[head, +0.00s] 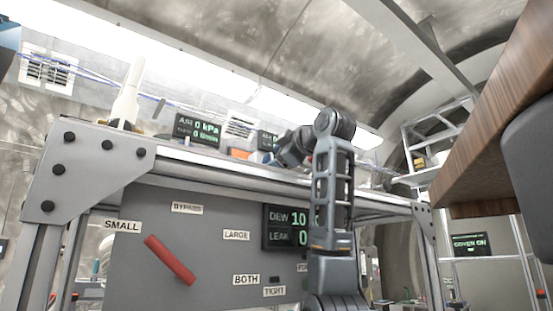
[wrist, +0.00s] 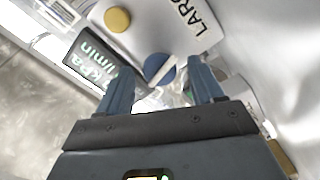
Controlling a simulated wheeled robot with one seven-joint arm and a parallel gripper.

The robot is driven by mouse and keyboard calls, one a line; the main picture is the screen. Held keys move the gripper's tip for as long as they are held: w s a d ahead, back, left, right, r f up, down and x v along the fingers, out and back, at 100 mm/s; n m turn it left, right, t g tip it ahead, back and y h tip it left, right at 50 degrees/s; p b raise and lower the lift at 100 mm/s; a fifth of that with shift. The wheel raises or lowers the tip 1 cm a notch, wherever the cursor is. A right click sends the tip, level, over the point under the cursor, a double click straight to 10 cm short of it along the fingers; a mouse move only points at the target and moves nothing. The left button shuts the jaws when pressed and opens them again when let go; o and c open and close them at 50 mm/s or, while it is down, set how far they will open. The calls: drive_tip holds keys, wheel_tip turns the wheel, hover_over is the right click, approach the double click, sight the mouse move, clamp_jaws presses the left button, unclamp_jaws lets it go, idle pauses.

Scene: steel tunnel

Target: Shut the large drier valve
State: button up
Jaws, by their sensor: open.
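In the wrist view a blue round knob (wrist: 159,69) with a pale bar across it sits on a white panel (wrist: 150,28), near a label of which "LARG" can be read. It may be the large drier valve. My gripper (wrist: 162,76) is open, with the knob in view between its two fingers. I cannot tell how far the knob is from the fingertips, and no contact shows. In the head view my arm reaches over the bench top, and the gripper and knob cannot be made out there.
A yellow round knob (wrist: 117,19) and a kPa display (wrist: 98,62) are beside the blue knob. The grey front panel (head: 200,250) carries a red handle (head: 170,260), several labels and a DEW/LEAK display (head: 286,228). A wooden slab (head: 500,130) overhangs at right.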

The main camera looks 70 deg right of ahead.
drive_tip(key=b+v, duration=0.2)
drive_tip(key=v, duration=0.6)
drive_tip(key=shift+d+b, duration=0.1)
drive_tip(key=shift+b, duration=0.2)
